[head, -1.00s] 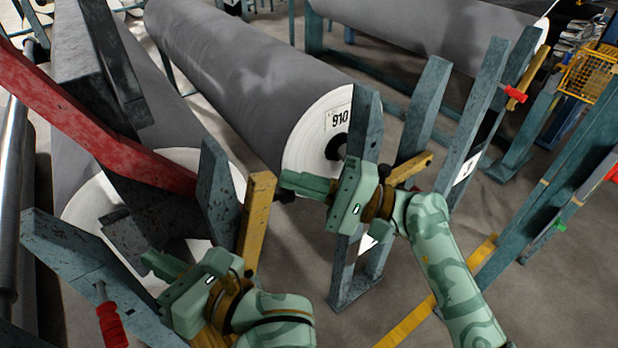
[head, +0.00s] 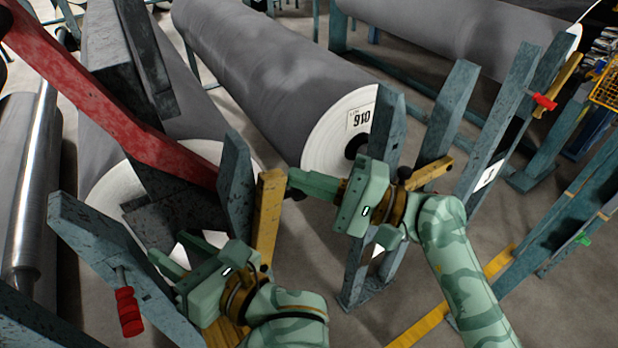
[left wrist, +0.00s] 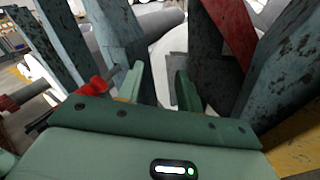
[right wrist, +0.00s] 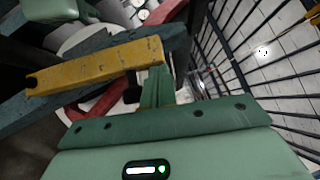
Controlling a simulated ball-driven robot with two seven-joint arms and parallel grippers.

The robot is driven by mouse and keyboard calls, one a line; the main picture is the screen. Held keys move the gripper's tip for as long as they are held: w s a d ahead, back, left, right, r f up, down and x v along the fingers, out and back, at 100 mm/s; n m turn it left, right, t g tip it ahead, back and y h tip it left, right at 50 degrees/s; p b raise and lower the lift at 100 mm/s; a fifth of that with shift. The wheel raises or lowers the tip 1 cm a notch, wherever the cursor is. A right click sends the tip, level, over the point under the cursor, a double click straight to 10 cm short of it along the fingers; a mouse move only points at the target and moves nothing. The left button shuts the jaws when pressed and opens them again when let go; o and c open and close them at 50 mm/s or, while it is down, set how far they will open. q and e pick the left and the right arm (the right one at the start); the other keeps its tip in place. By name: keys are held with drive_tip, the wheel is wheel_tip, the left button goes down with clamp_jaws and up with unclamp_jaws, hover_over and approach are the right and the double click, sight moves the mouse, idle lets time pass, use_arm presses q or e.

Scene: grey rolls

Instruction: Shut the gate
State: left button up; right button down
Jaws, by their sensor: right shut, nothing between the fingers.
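I take the gate to be the yellow bar (head: 267,220), standing nearly upright beside the blue-grey post (head: 236,185) of the left roll stand. It lies across the right wrist view (right wrist: 95,66). My right gripper (head: 292,184) is shut and empty, its fingertips (right wrist: 156,72) close by the bar's upper end; I cannot tell whether they touch. My left gripper (head: 165,262) is open and empty, low by the stand, with a gap between its fingers (left wrist: 158,78). A red-handled pin (head: 128,310) hangs on the near left post (head: 90,245); its red handle shows in the left wrist view (left wrist: 92,87).
A red beam (head: 100,100) slants over the left roll's white end (head: 110,185). A grey roll (head: 270,75) lies in the middle. Blue-grey posts (head: 440,120) with another yellow bar (head: 430,173) stand behind my right arm. Bare floor (head: 545,300) shows at lower right.

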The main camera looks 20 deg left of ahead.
use_arm(q)
drive_tip(key=shift+o, duration=0.7)
drive_tip(key=shift+r, duration=0.1)
